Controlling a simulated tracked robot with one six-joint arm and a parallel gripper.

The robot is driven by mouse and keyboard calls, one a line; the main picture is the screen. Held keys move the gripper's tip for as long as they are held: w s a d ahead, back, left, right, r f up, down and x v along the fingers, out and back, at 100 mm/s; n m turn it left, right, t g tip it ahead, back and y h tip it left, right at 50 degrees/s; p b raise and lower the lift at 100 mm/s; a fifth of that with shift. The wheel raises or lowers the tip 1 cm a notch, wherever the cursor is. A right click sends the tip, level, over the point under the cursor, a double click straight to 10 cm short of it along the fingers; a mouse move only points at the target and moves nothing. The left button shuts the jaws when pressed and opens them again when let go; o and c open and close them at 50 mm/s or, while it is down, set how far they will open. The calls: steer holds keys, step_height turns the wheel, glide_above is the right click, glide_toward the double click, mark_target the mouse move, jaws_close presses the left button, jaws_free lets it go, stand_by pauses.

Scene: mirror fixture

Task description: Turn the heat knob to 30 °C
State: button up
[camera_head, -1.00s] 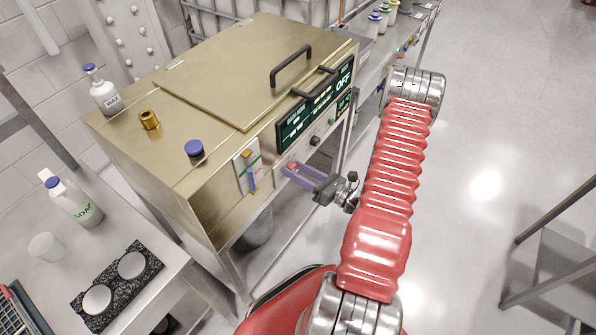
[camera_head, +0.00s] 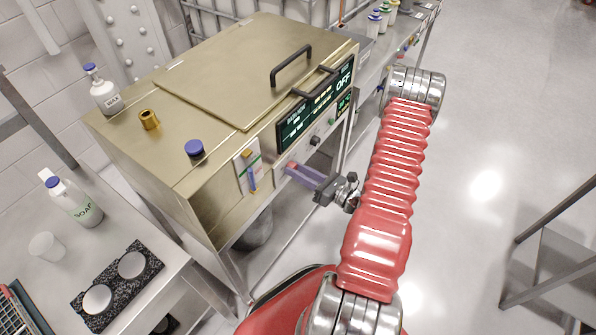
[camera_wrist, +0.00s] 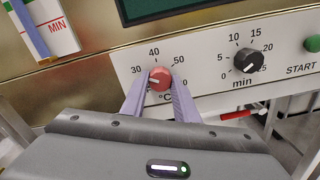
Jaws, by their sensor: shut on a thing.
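The red heat knob (camera_wrist: 160,79) sits on the pale panel of the brass-coloured machine, with a dial marked 30, 40 and 50 above it and °C below. Its light pointer mark is on the left side, facing near the 30; the exact alignment is hard to tell. My gripper (camera_wrist: 159,87) has its purple fingers shut on the knob, one on each side. Part of the lower dial is hidden by the fingers. In the head view my gripper (camera_head: 291,169) reaches the panel from the right, and a little red of the knob shows.
A black minutes knob (camera_wrist: 248,61) is to the right, then a green START button (camera_wrist: 312,44). A display (camera_head: 316,104) above reads OFF. A MIN-marked gauge (camera_head: 248,172) is to the left. Open floor lies to the right of my arm.

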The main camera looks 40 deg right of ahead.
steer(key=o, duration=1.1)
steer(key=shift+c, duration=0.2)
steer(key=shift+s+d, duration=0.1)
steer(key=v, duration=1.3)
steer(key=shift+s+d, duration=0.15)
steer(key=shift+s, duration=0.15)
steer(key=shift+f, duration=0.1)
